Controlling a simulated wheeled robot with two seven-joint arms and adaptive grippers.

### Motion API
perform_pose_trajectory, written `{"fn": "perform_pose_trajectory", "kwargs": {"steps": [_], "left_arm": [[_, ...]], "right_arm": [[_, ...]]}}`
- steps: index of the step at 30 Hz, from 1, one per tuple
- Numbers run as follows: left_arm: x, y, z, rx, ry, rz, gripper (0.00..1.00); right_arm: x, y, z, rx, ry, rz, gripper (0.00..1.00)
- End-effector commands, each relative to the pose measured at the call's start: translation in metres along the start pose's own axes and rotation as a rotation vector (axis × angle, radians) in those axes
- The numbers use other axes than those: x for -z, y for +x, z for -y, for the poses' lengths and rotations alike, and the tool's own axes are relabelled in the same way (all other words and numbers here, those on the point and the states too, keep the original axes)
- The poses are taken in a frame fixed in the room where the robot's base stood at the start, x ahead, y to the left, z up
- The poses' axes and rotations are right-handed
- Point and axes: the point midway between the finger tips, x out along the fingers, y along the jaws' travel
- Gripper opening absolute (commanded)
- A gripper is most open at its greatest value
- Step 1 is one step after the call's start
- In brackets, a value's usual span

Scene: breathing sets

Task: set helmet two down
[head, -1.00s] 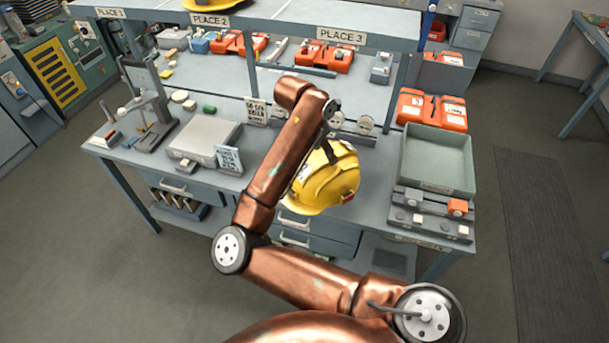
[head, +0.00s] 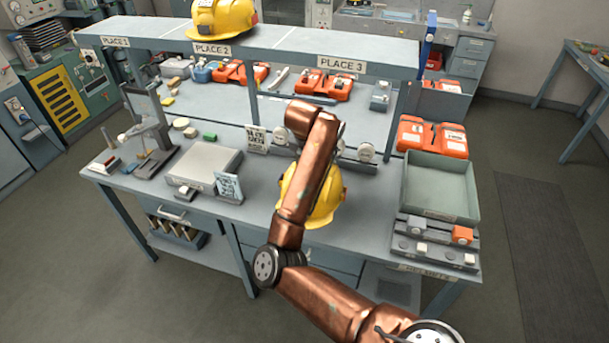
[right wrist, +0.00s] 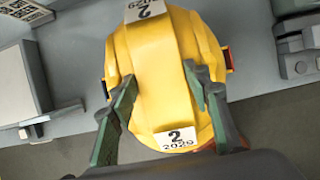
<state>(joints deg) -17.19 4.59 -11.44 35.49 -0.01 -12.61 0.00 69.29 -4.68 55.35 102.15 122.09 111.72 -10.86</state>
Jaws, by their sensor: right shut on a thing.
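The yellow helmet two (head: 328,204) is at the front of the workbench, partly behind my right arm in the head view. In the right wrist view the helmet (right wrist: 155,65) carries labels with a 2. My right gripper (right wrist: 163,98) is shut on it, with green fingers on either side of its shell. In the head view the arm hides this gripper. I cannot tell whether the helmet touches the bench. My left gripper is not in view.
Another yellow helmet (head: 222,18) stands on the upper shelf (head: 290,38) above the PLACE 2 label. A grey box (head: 204,165) is on the bench left of the held helmet. A green-grey tray (head: 440,213) is to the right.

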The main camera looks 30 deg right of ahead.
Motion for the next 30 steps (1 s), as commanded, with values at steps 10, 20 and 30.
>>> {"fn": "perform_pose_trajectory", "kwargs": {"steps": [10,20,30], "left_arm": [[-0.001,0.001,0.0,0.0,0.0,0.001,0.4],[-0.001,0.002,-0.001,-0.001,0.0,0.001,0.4],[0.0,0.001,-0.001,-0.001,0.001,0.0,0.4]], "right_arm": [[-0.018,0.06,-0.031,0.001,0.001,0.001,0.0],[-0.021,0.084,-0.041,0.001,0.002,0.002,0.0],[-0.011,0.107,-0.041,-0.002,0.003,0.004,0.0]]}}
